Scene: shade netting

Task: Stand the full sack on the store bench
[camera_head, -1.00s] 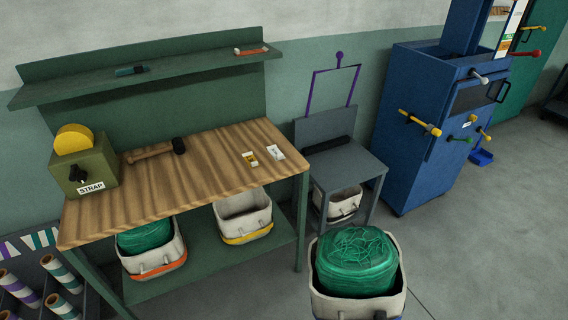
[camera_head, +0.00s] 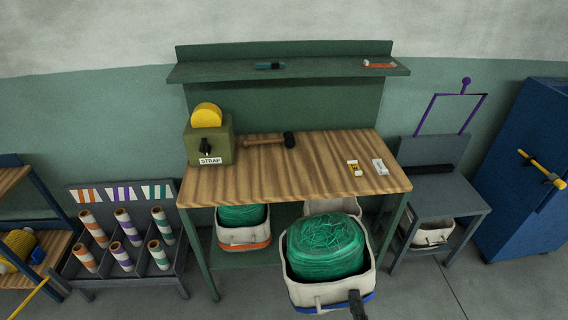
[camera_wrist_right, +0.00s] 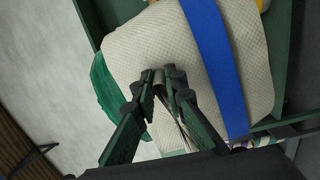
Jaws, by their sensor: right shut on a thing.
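The full sack (camera_head: 328,296) is off-white with a blue band and is packed with green netting (camera_head: 325,247). It is upright in front of the green bench, at the bottom of the head view. My right gripper (camera_head: 357,304) is shut on the sack's near side. In the right wrist view the fingers (camera_wrist_right: 163,84) pinch a strap or fold of the pale sack (camera_wrist_right: 163,52), whose blue band runs beside them. The bench (camera_head: 290,178) has a striped wooden top behind the sack. My left gripper is not in view.
The benchtop holds a STRAP box (camera_head: 209,146), a mallet (camera_head: 268,140) and two small packs (camera_head: 354,167). Under it is an orange-banded sack (camera_head: 243,237). A grey stand (camera_head: 435,190) is at right, a spool rack (camera_head: 125,245) at left. The benchtop's front middle is clear.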

